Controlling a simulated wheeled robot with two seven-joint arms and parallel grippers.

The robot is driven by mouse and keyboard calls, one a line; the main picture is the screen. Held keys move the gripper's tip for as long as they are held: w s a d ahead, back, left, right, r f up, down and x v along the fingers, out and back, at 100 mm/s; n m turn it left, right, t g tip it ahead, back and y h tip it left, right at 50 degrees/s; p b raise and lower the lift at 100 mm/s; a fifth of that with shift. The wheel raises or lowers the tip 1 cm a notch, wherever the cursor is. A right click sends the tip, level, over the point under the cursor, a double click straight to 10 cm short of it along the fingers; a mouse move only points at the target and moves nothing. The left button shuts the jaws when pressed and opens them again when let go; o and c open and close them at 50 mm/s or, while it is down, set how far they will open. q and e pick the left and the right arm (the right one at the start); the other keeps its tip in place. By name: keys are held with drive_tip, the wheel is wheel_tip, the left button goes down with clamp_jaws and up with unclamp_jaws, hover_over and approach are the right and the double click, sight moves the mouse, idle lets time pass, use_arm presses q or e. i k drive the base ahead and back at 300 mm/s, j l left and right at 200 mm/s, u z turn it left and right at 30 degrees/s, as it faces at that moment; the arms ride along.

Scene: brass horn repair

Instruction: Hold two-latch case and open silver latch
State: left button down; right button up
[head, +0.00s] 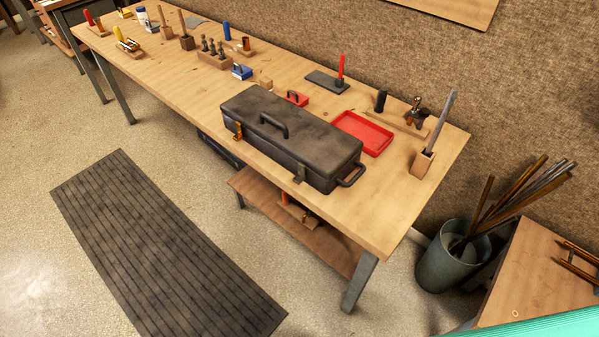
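The two-latch case (310,146) is a long dark grey box lying on the wooden workbench near its front edge, with its lid down. A dark handle (273,125) stands on the lid and another handle (352,175) is on its right end. On the front, a brass-coloured latch (238,131) is at the left and a duller, greyish latch (300,173) is at the right. Both look fastened, though they are small. Neither of my grippers shows in the head view.
The workbench (400,212) holds a red tray (362,133) behind the case, a wooden block with an upright tool (423,160) at right, and several small tools at left. A dark mat (160,250) lies on open floor. A bin of rods (453,262) stands right of the bench.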

sight(301, 177)
drive_tip(key=z, duration=0.85)
drive_tip(key=j+z, duration=0.85)
drive_tip(key=k+j+z, duration=0.1)
drive_tip(key=j+z, duration=0.35)
drive_tip(key=k+j+z, duration=0.15)
drive_tip(key=j+z, duration=0.3)
drive_tip(key=l, duration=0.1)
